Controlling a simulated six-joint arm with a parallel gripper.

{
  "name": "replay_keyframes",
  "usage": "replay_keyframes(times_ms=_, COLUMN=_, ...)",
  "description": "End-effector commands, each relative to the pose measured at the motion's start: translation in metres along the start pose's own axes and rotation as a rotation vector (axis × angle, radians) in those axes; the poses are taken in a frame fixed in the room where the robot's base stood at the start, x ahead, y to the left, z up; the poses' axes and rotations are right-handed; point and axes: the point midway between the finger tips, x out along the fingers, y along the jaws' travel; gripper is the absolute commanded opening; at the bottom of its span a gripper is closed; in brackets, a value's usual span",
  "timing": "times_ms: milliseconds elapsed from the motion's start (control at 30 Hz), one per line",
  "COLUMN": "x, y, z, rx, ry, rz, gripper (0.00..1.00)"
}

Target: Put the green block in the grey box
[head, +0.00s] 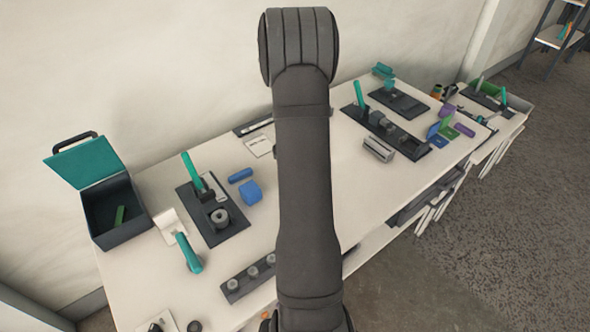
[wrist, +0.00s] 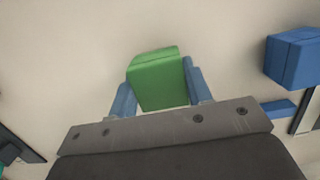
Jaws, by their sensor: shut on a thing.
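The green block (wrist: 160,84) sits between the blue fingers of my gripper (wrist: 157,77) in the wrist view. The fingers are shut on its two sides, and the block looks slightly tilted in them. In the head view my own arm hides the gripper and this block. The dark grey box (head: 124,233) stands at the left end of the table with its teal lid (head: 85,163) open. How high the held block is above the table cannot be told.
Right of the box are a white holder (head: 168,224), a dark tray (head: 213,228) with a teal handle, and blue blocks (head: 250,192). A strip with grey knobs (head: 248,279) lies nearer. More dark trays (head: 386,131) stand at the right. The white tabletop (head: 355,185) has bare patches.

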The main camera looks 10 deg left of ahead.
Motion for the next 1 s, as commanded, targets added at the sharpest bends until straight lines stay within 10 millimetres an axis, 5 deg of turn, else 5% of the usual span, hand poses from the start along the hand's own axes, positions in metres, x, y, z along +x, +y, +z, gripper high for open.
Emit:
replay_keyframes(times_ms=400, x=0.009, y=0.0, z=-0.001, rx=0.0, ry=0.0, rz=0.0, gripper=0.21)
replay_keyframes(times_ms=433, x=0.009, y=0.0, z=-0.001, rx=0.0, ry=0.0, rz=0.0, gripper=0.49)
replay_keyframes(times_ms=533, x=0.009, y=0.0, z=-0.001, rx=0.0, ry=0.0, rz=0.0, gripper=0.67)
replay_keyframes(times_ms=833, x=0.007, y=0.0, z=-0.001, rx=0.0, ry=0.001, rz=0.001, gripper=0.67)
replay_keyframes(times_ms=1000, x=-0.011, y=0.001, z=-0.002, rx=0.0, ry=0.003, rz=0.002, gripper=0.67)
